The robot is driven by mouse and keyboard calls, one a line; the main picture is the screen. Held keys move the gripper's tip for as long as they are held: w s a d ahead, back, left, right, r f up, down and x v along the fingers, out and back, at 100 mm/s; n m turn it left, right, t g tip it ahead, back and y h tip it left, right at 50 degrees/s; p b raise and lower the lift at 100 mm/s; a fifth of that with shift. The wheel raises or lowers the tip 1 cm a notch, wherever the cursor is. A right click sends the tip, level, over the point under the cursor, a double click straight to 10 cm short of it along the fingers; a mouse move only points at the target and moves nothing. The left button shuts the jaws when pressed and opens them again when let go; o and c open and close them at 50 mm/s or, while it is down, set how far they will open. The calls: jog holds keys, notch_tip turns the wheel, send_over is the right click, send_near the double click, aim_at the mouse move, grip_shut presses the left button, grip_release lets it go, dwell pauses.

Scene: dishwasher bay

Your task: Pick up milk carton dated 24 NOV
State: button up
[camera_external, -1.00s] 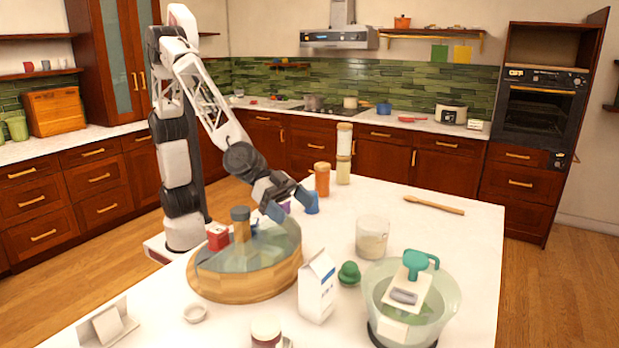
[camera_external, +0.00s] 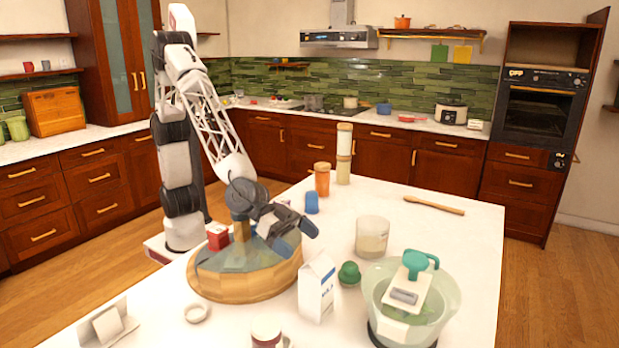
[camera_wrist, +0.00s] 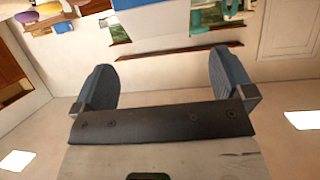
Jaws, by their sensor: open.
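One white milk carton (camera_external: 317,287) with a gabled top and blue print stands upright on the white island, right of the wooden-sided bowl. Its date cannot be read. My gripper (camera_external: 297,238) is open and empty, above the bowl's right side and up and left of the carton in the picture, apart from it. In the wrist view my two fingers (camera_wrist: 166,84) are spread wide with nothing between them. I cannot make out the carton there.
The wooden-sided bowl (camera_external: 225,288) sits left of the carton. A green lid-like object (camera_external: 349,273), a glass jar (camera_external: 372,237) and a pale green bowl (camera_external: 447,300) stand to the right. A small jar (camera_external: 266,333) is in front. Free counter lies farther right.

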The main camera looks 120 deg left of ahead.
aim_at(316, 255)
jog(key=shift+f, duration=0.15)
jog(key=shift+x, duration=1.3)
jog(key=shift+x, duration=2.6)
jog(key=shift+f, duration=0.1)
jog(key=shift+c, duration=0.2)
grip_shut()
jog(key=shift+r, duration=0.2)
